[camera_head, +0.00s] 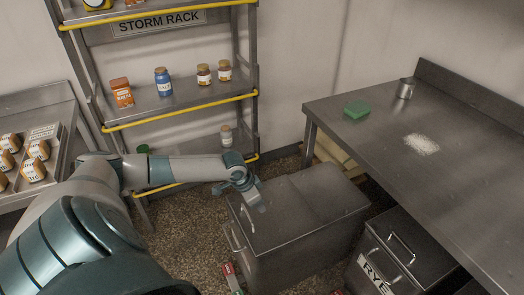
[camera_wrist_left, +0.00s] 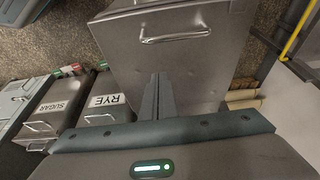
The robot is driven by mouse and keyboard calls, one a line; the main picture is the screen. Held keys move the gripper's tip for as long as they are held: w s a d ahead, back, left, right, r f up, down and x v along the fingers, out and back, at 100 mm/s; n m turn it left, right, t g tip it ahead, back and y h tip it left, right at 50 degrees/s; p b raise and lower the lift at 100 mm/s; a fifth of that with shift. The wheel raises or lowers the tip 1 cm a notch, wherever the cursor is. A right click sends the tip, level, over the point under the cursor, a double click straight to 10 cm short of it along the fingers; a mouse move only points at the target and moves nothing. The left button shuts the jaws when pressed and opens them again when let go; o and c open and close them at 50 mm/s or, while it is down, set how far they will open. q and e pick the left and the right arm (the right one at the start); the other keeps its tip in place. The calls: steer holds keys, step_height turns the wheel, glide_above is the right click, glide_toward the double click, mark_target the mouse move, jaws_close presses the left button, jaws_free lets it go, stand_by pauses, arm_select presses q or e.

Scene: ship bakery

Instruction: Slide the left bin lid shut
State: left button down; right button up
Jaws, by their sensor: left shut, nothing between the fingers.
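The left bin (camera_head: 305,248) is a large grey metal bin standing on the floor beside the steel table. Its top shows two metal panels, with the lid panel (camera_head: 328,190) at the right overlapping the nearer left one. I cannot make out a dark opening. A bar handle (camera_head: 246,213) sits at the left end; a bar handle (camera_wrist_left: 175,35) also shows in the left wrist view. My left gripper (camera_head: 260,204) is shut and empty over the left part of the bin's top, close to the handle. Its closed fingers (camera_wrist_left: 157,95) show in the wrist view; contact is unclear. My right gripper is out of view.
The rye bin (camera_head: 398,250) stands to the right, partly under the steel table (camera_head: 450,160); a sugar bin (camera_wrist_left: 52,106) shows in the wrist view. The storm rack (camera_head: 180,115) with jars is behind my left arm.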

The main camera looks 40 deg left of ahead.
arm_select(q)
steer(key=v, duration=0.6)
steer(key=shift+s+r+b, duration=0.2)
steer(key=shift+r+b, duration=0.1)
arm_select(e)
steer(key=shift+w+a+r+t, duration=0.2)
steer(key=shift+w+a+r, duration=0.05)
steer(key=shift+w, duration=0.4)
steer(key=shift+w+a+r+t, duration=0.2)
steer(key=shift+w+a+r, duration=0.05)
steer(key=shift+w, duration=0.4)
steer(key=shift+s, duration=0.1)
